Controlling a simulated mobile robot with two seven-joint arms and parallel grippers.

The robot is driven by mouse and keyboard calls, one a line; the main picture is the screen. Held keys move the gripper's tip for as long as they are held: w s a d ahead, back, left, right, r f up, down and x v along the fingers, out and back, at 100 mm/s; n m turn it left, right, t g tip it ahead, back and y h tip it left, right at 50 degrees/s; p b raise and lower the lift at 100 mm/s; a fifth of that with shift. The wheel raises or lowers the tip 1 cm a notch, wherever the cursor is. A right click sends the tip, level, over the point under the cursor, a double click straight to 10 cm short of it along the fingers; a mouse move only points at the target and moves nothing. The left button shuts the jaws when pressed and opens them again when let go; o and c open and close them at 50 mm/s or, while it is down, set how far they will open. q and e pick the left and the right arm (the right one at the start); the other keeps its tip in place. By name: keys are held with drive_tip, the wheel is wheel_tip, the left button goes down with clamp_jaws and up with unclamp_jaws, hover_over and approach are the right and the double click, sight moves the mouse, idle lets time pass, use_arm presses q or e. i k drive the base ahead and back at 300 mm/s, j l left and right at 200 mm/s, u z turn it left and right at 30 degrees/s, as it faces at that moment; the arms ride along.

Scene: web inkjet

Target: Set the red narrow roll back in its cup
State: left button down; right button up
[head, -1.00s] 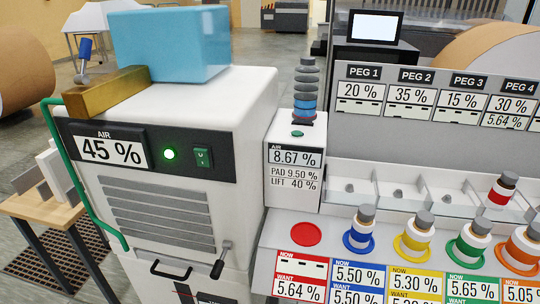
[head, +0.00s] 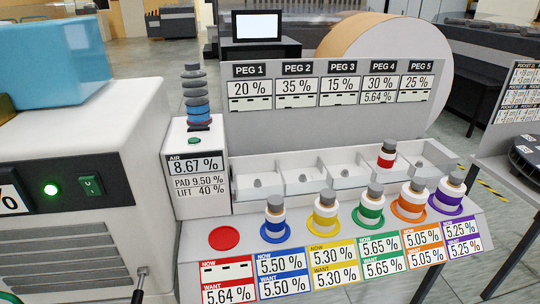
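The red narrow roll (head: 387,156), white with a red band and a grey top, stands upright in the tray bin under PEG 4. Its red cup (head: 224,238) is the empty round red disc at the left end of the front row. The sign below the red cup shows a blank NOW line and WANT 5.64 %. The PEG 4 sign (head: 381,90) also reads 5.64 %. Neither of my grippers is in view.
Blue (head: 275,219), yellow (head: 325,211), green (head: 371,206), orange (head: 412,201) and purple (head: 448,193) rolls stand in the other cups. A white air machine (head: 80,190) is at left. A stack of dark and blue discs (head: 197,100) rises from the 8.67 % box. The other peg bins hold small grey pegs.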

sight(385, 164)
drive_tip(key=l+u, duration=0.1)
drive_tip(key=u, duration=0.25)
drive_tip(key=l+u, duration=0.15)
drive_tip(key=u, duration=0.15)
drive_tip(key=l+u, duration=0.25)
drive_tip(key=l, duration=0.2)
drive_tip(key=l+u, duration=0.25)
drive_tip(key=l, duration=0.2)
drive_tip(key=k+l+u, duration=0.1)
drive_tip(key=l, duration=0.35)
drive_tip(key=k+l+u, duration=0.1)
drive_tip(key=l, duration=0.35)
